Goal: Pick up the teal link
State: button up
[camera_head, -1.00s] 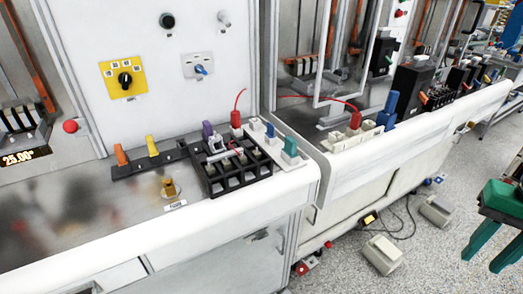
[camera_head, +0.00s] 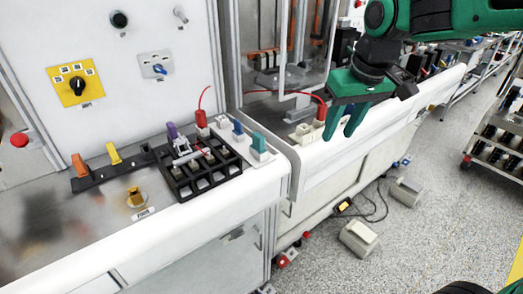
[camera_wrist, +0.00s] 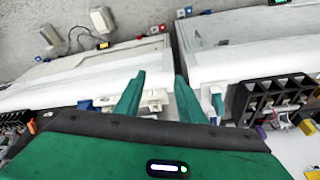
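The teal link (camera_head: 259,143) stands upright on a white strip at the front right corner of the left bench. A small teal piece that looks like it shows just right of my right finger in the wrist view (camera_wrist: 218,104), partly hidden. My gripper (camera_head: 346,122) is open and empty, fingers pointing down. It is right of the teal link, in front of the right bench's white block, and apart from the link. Both fingers show in the wrist view (camera_wrist: 158,100) with a clear gap between them.
A black rack (camera_head: 205,182), a blue link (camera_head: 238,130) and a red plug (camera_head: 202,120) with a red wire stand left of the teal link. Orange and yellow levers (camera_head: 114,155) stand farther left. A gap separates the two benches. The bench's front left surface is mostly clear.

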jog(key=w+a+r+n+y, duration=0.1)
jog(key=a+r+n, duration=0.1)
jog(key=a, duration=0.6)
jog(key=w+a+r+n+y, duration=0.1)
jog(key=w+a+r+n, duration=0.1)
jog(key=a, duration=0.5)
send_over(259, 134)
jog(key=s+d, duration=0.1)
jog(key=s, duration=0.1)
jog(key=shift+t, duration=0.3)
notch_tip(259, 134, down, 4)
jog(key=shift+s+f, duration=0.1)
jog(key=shift+f, duration=0.1)
jog(key=shift+w+x, duration=0.2)
jog(key=shift+x, duration=2.7)
jog(key=shift+d, duration=0.1)
grip_shut()
